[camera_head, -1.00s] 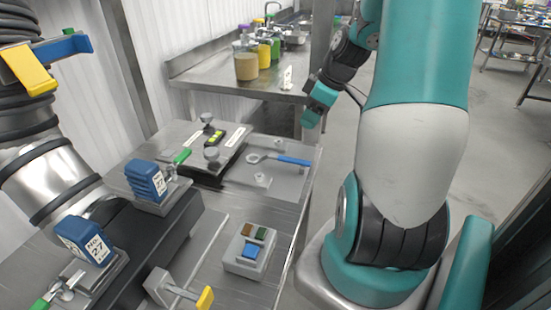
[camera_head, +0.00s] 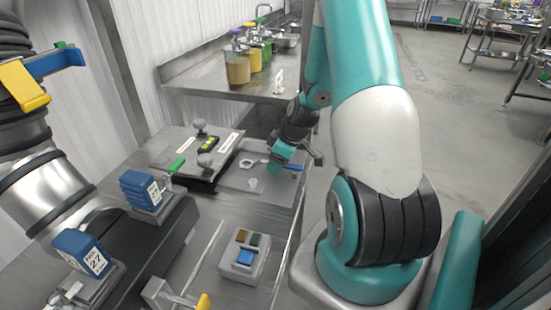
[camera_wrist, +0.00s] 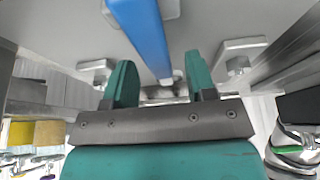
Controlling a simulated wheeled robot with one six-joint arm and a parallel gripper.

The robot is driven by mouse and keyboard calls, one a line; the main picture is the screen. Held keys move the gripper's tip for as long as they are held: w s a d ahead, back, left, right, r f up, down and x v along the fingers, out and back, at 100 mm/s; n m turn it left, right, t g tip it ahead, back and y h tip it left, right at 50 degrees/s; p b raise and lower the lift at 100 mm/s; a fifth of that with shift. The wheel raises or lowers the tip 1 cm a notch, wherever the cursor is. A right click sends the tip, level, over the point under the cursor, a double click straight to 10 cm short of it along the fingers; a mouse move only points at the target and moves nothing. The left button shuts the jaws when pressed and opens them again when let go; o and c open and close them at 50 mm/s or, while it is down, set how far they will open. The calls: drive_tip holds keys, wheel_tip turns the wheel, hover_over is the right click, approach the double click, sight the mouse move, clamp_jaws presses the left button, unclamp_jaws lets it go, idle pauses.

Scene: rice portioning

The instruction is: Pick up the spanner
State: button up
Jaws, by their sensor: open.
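The spanner has a blue handle (camera_head: 296,168) and a metal ring head (camera_head: 247,163). It lies in the shallow grey tray (camera_head: 235,183) on the steel bench. My gripper (camera_head: 278,163) is over the spanner's middle and hides part of it in the head view. In the wrist view, the blue handle (camera_wrist: 146,38) runs down toward the gap between my gripper's two teal fingers (camera_wrist: 160,75). The fingers are apart on either side of it, and nothing is clamped. Whether they touch it cannot be told.
A grey button box (camera_head: 240,268) stands on the bench in front of the tray. A plate with knobs (camera_head: 172,150) is left of the tray. Blue labelled blocks (camera_head: 138,190) stand farther left. Jars (camera_head: 237,68) stand on the back counter. Open floor lies to the right.

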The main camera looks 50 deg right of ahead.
drive_tip(key=shift+w+a+f, duration=0.15)
drive_tip(key=shift+w+f, duration=0.05)
drive_tip(key=shift+f, duration=0.3)
drive_tip(key=shift+f, duration=0.15)
clamp_jaws()
